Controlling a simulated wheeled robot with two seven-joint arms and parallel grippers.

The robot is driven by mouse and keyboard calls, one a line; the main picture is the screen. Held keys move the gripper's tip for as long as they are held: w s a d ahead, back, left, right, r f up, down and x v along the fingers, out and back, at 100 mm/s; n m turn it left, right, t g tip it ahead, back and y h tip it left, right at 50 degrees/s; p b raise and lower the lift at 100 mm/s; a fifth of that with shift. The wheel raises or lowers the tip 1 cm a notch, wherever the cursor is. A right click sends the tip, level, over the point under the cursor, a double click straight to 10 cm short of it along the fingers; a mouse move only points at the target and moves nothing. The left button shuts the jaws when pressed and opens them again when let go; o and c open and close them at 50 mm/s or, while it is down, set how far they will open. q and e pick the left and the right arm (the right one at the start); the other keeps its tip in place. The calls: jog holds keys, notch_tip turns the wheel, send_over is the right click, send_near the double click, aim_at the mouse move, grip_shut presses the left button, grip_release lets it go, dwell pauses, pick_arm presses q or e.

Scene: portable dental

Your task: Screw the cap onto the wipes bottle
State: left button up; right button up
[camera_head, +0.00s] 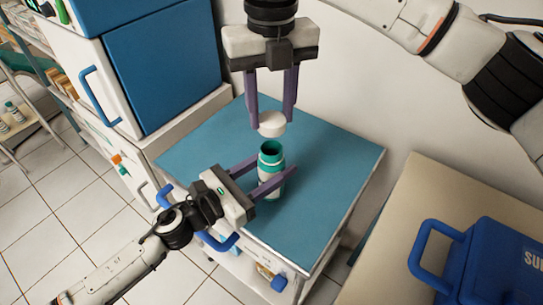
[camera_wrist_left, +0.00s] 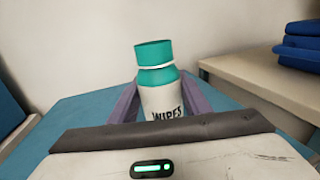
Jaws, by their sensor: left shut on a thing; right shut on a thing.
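The wipes bottle (camera_head: 270,175) stands upright on the blue top of the cart (camera_head: 200,148). It has a white body and a teal neck, and its mouth looks open. My left gripper (camera_head: 272,176) is shut on its body from the lower left. In the left wrist view the bottle (camera_wrist_left: 160,95) sits between the purple fingers, with "WIPES" lettering partly hidden by the gripper body. My right gripper (camera_head: 271,120) points down and is shut on the white cap (camera_head: 271,126). The cap is held above the bottle's mouth, apart from it.
A blue-doored cabinet (camera_head: 165,60) stands to the left behind the cart. A beige table (camera_head: 425,195) with a blue case (camera_head: 490,262) is at the right. The cart top is otherwise clear.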

aim_at(271, 134)
jog(key=shift+f, duration=2)
jog(key=shift+f, duration=0.9)
pick_arm(q)
grip_shut()
pick_arm(e)
jog(key=shift+f, duration=0.6)
